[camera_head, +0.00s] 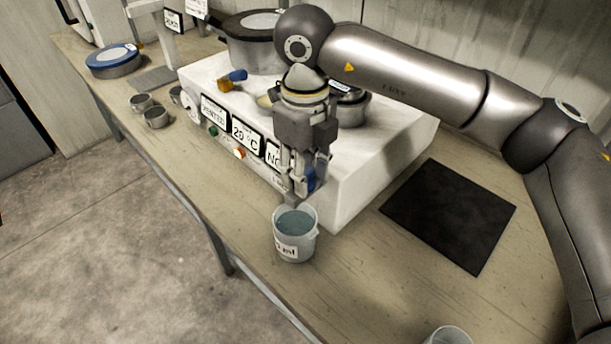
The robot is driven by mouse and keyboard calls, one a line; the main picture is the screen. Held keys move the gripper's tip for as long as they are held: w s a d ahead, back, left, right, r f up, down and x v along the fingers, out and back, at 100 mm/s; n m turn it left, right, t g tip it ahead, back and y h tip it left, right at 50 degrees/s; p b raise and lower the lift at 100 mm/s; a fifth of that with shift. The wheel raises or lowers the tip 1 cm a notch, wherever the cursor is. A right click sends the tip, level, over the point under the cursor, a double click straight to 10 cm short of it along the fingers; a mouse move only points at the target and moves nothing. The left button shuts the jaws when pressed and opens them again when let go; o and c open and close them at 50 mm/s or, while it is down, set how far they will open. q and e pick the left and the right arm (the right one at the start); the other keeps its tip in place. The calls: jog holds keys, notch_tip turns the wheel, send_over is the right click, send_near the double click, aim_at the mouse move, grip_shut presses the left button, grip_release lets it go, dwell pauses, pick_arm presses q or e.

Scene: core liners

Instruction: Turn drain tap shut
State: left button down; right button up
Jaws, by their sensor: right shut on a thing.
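My right gripper (303,188) points down at the near right corner of the white box-shaped apparatus (370,178). It is shut on a small blue part, which looks like the handle of the drain tap (312,180); the fingers hide most of the tap. A grey spout shows just below the fingers. A cup (281,252) with a label ending in "ml" stands on the table under the spout and holds bluish liquid. I cannot tell whether liquid is flowing or how far the tap is turned. My left gripper is not in view.
A dark mat (450,214) lies on the table at right. Another cup (449,336) is at the bottom edge. A large pot (250,45), a smaller pot (349,108) and a blue-handled item (233,79) are on the apparatus. Small metal cups (156,117) stand at left.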

jog(key=shift+w+r+m, duration=0.1)
jog(key=shift+r+m, duration=0.05)
jog(key=shift+m, duration=0.15)
dwell(0.4)
jog(key=o, duration=1)
notch_tip(320, 180, up, 12)
jog(key=shift+f, duration=0.1)
